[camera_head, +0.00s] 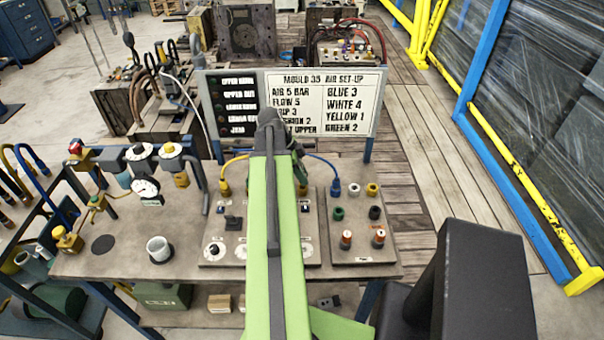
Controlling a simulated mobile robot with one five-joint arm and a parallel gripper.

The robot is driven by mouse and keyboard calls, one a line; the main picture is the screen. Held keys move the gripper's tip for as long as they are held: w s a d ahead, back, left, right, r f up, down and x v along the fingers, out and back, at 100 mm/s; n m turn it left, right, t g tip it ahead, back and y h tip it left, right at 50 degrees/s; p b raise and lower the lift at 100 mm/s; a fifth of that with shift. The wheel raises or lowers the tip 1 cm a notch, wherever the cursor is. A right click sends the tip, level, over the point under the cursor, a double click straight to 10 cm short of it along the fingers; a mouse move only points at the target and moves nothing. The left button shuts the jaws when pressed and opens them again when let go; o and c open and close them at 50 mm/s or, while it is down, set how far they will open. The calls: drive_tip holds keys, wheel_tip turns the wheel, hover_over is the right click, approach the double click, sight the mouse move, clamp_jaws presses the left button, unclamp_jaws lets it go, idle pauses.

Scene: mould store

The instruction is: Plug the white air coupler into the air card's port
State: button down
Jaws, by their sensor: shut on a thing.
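The air card (323,104) stands upright at the back of the bench and reads blue 3, white 4, yellow 1, green 2. My gripper (299,160) is just in front of its lower edge, mostly hidden by my green arm. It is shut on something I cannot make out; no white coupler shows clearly. The port panel (362,256) lies to the right, with several coloured ports. A blue coupler (336,187) stands at its back left, with a blue hose. A yellow coupler (225,187) stands on the panel left of my arm. Port numbers are not readable.
Valves and a round gauge (146,189) stand on the left of the bench (112,262), with a white cup (159,249) in front. A switch panel (218,222) is partly behind my arm. A blue and yellow frame (503,175) stands right, beyond clear floor.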

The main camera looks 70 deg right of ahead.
drive_tip(key=shift+f, duration=0.2)
idle(0.7)
drive_tip(key=shift+f+b, duration=0.45)
drive_tip(key=shift+b, duration=0.15)
drive_tip(key=shift+f+b, duration=0.55)
idle(0.9)
drive_tip(key=c, duration=0.7)
unclamp_jaws()
drive_tip(key=shift+c, duration=0.2)
drive_tip(key=shift+s, duration=0.1)
drive_tip(key=shift+r, duration=0.1)
wheel_tip(320, 180, up, 8)
drive_tip(key=p, duration=0.7)
drive_tip(key=shift+f+p, duration=0.25)
drive_tip(key=shift+p, duration=0.1)
